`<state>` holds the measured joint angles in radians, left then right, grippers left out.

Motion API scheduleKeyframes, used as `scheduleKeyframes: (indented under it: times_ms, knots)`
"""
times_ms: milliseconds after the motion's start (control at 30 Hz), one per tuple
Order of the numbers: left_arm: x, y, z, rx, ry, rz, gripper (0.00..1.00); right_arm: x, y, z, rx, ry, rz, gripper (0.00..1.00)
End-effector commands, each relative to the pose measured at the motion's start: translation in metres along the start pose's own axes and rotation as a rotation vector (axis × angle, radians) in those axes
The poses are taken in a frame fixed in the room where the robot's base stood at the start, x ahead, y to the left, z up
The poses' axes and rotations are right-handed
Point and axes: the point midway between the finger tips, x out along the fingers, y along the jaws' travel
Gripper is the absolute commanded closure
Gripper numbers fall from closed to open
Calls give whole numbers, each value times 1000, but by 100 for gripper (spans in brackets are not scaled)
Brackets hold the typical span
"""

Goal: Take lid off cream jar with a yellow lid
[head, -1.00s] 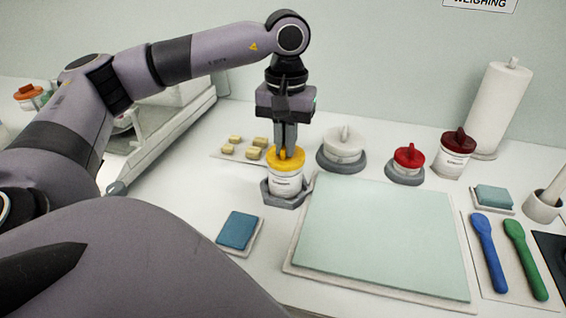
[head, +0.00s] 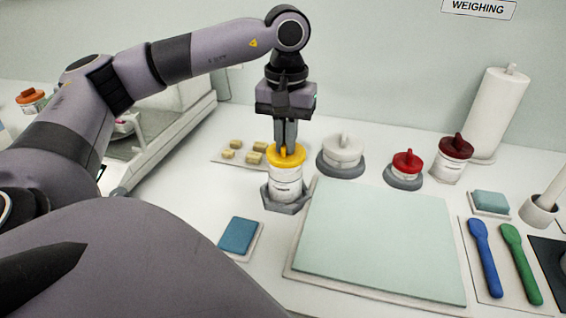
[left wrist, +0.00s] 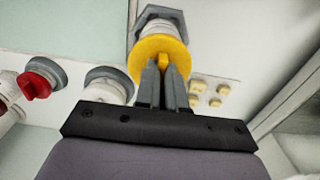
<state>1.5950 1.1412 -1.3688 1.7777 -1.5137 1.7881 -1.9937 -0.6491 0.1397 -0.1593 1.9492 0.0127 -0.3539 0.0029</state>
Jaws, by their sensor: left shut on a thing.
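The cream jar (head: 286,182) is white with a label and stands upright in a grey holder (head: 284,204). Its yellow lid (head: 286,162) sits on top of the jar, with a raised grip in the middle. My left gripper (head: 287,147) points down from above and is shut on the lid's raised grip. In the left wrist view the fingers (left wrist: 164,72) meet at the grip over the yellow lid (left wrist: 148,52). My right gripper is not in view.
A white-lidded jar (head: 343,149), a small red-lidded jar (head: 407,163) and a dark-red-lidded jar (head: 453,158) stand to the right. A pale green mat (head: 380,245) lies in front. Yellow blocks (head: 254,158) lie behind left; a blue pad (head: 238,234) is in front left.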

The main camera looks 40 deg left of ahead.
Motion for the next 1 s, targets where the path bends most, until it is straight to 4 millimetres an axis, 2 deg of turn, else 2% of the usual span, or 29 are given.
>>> scheduleKeyframes:
  times_ms: [500,867,1000]
  knots:
    - [-30,0,0,0,0,0,100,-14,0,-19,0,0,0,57]
    - [-31,0,-1,-3,1,0,100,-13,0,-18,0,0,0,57]
    - [-41,0,-9,-29,8,1,100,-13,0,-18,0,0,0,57]
